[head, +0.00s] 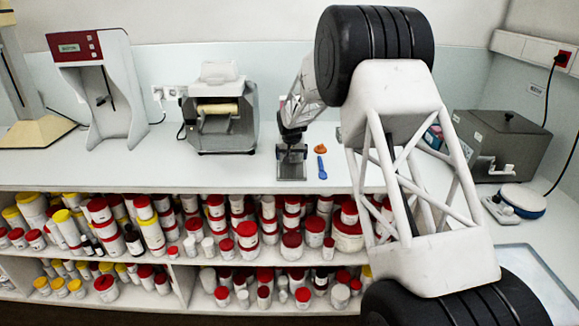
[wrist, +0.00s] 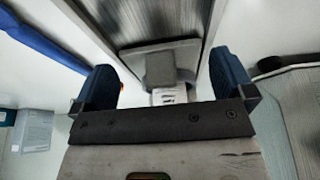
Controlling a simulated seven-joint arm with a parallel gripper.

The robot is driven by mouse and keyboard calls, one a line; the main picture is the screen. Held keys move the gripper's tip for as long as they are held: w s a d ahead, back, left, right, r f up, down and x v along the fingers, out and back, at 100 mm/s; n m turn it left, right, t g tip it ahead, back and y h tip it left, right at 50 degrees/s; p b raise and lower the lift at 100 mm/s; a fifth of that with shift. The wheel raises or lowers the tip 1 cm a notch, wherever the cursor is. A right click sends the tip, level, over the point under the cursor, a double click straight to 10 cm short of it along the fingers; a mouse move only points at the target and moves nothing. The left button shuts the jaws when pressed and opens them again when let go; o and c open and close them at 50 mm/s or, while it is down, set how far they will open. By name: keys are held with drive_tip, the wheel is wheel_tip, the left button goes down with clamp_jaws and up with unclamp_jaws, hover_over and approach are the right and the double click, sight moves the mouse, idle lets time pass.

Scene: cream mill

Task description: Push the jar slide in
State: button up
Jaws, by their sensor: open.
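My gripper (wrist: 165,85) is open in the wrist view, with one dark blue finger on each side. A small grey block (wrist: 160,68) shows between the fingers against a brushed grey metal body; it may be the jar slide, but I cannot tell surely. A small white label lies just below it. I cannot tell whether a finger touches the block. No jar slide is clear in the head view.
A blue spatula (head: 321,168) and a small orange piece (head: 320,149) lie on the bench. A mixer (head: 100,95) stands left, a grey lidded box (head: 515,145) and a round balance (head: 522,201) right. Shelves below hold many jars. The bench front left is clear.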

drive_tip(key=shift+s+r, duration=0.95)
drive_tip(key=shift+r, duration=0.25)
drive_tip(key=shift+s+r, duration=0.9)
drive_tip(key=shift+r, duration=0.25)
drive_tip(key=shift+s+d+r, duration=0.2)
drive_tip(key=shift+s+r, duration=0.1)
drive_tip(key=shift+r, duration=0.05)
drive_tip(key=s+d+r, duration=0.4)
drive_tip(key=s+r, duration=0.1)
drive_tip(key=s, duration=0.6)
drive_tip(key=s+d+r, duration=0.4)
drive_tip(key=s+r, duration=0.2)
drive_tip(key=s, duration=0.4)
drive_tip(key=s+d+r, duration=0.4)
drive_tip(key=s+r, duration=0.1)
drive_tip(key=s, duration=0.6)
drive_tip(key=s+d+f, duration=0.1)
drive_tip(key=s+d, duration=0.1)
drive_tip(key=s, duration=1.5)
drive_tip(key=s+d+f+g, duration=0.1)
drive_tip(key=s+d+f, duration=0.1)
drive_tip(key=s, duration=1.5)
drive_tip(key=shift+d+f, duration=0.15)
drive_tip(key=shift+d, duration=0.35)
